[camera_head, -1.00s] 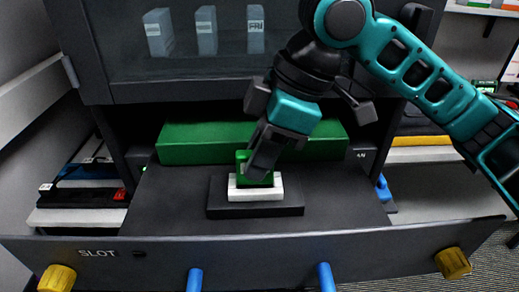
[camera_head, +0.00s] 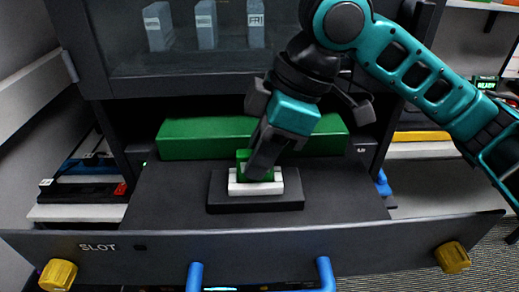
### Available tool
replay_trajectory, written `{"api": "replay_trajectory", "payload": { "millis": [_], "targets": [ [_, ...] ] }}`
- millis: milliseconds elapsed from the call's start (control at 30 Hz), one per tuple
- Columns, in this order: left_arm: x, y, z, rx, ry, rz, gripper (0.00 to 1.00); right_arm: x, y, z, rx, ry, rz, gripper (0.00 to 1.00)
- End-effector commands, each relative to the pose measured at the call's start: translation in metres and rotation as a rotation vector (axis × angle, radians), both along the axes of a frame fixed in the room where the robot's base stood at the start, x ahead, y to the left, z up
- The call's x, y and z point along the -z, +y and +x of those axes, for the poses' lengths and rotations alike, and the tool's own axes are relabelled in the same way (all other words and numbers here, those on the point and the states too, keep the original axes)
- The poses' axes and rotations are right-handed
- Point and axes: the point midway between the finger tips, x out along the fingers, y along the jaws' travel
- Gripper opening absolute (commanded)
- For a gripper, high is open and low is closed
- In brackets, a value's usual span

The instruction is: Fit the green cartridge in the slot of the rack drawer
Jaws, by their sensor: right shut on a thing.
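My right gripper (camera_head: 262,157) comes down from the upper right, shut on the small green cartridge (camera_head: 242,158). The cartridge stands at the white slot block (camera_head: 262,188) on a black base plate (camera_head: 220,200) in the pulled-out drawer. Its lower part meets the white block; how deep it sits is hidden by the fingers. The drawer front (camera_head: 330,240) is marked SLOT. My left gripper is not in view.
A long green block (camera_head: 190,140) lies across the drawer behind the slot block. Blue handle (camera_head: 195,275) and yellow knobs (camera_head: 58,274) (camera_head: 453,257) stick out from the drawer front. Shelves with small items (camera_head: 80,190) flank the drawer. Drawer floor left of the base is clear.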

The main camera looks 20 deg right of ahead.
Motion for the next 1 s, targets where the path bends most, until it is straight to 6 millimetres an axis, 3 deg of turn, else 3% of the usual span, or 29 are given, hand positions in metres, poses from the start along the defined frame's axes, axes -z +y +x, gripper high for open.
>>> {"api": "replay_trajectory", "payload": {
  "millis": [633,667,1000],
  "targets": [
    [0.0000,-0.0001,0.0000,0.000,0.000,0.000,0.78,0.0058,-0.0002,-0.0001,0.000,0.000,0.000,0.00],
    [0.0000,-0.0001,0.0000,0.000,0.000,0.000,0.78,0.0058,-0.0001,-0.0001,0.000,0.000,0.000,0.24],
    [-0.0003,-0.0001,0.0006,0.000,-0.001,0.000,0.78,0.0058,-0.0001,-0.0001,0.000,0.000,0.000,0.53]
  ]
}}
